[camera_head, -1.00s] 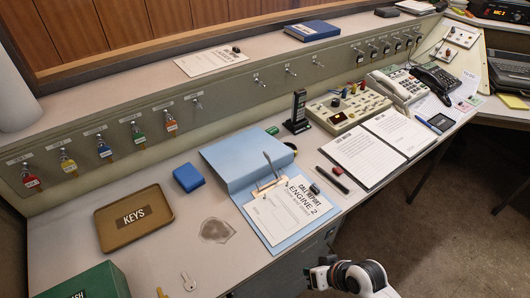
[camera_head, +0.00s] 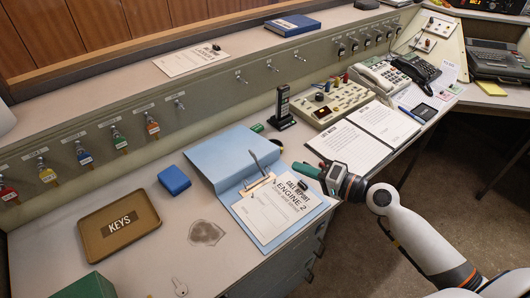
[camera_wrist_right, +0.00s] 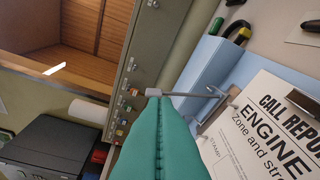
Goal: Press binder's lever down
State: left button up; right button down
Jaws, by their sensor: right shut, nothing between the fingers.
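The open blue binder (camera_head: 213,157) lies on the desk in the head view, with a call report sheet (camera_head: 268,213) on its right side. Its metal lever (camera_head: 256,160) stands raised and tilted above the rings. In the right wrist view the lever (camera_wrist_right: 185,94) reaches sideways from the mechanism, its tip lined up with the end of my gripper; I cannot tell if they touch. My right gripper (camera_head: 300,168), with green fingers, is shut and empty, to the right of the lever in the head view. It also shows in the right wrist view (camera_wrist_right: 153,100). My left gripper is out of view.
A blue box (camera_head: 174,180) and a brown KEYS tray (camera_head: 82,232) lie left of the binder. A black handset (camera_head: 283,105) stands behind it. White pages (camera_head: 350,144) and a button panel (camera_head: 335,104) are to the right. Keys hang along the console wall.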

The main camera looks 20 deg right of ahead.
jog(key=shift+w+d+r+m+t, duration=0.35)
jog(key=shift+w+d+r, duration=0.05)
jog(key=shift+d, duration=0.15)
jog(key=shift+w+d+r+m+t, duration=0.35)
jog(key=shift+d+r, duration=0.05)
jog(key=shift+d, duration=0.1)
jog(key=p, duration=0.5)
send_over(258, 165)
jog(key=v, duration=0.2)
notch_tip(258, 165, down, 2)
jog(key=shift+d+f, duration=0.1)
jog(key=shift+d, duration=0.1)
jog(key=shift+w, duration=0.1)
